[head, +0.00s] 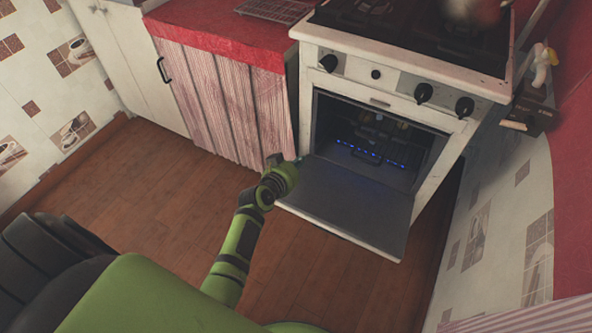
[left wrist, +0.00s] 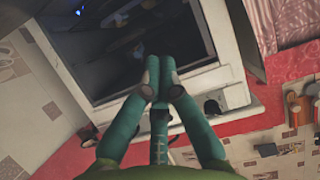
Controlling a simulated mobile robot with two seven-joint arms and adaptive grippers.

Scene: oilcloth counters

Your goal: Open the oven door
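The oven (head: 385,110) is white, and its door (head: 350,200) is folded down to nearly flat, with the dark inside and a row of blue flames showing. My left gripper (head: 277,162) is at the left edge of the lowered door, near its hinge side; I cannot tell whether it touches the door. In the left wrist view the fingers of this gripper (left wrist: 159,75) are together, with nothing visible between them, in front of the dark oven opening (left wrist: 135,40). My right gripper is not in view.
Control knobs (head: 424,92) line the oven front. A tiled wall (head: 500,220) is close on the right. The wooden floor (head: 150,190) is clear.

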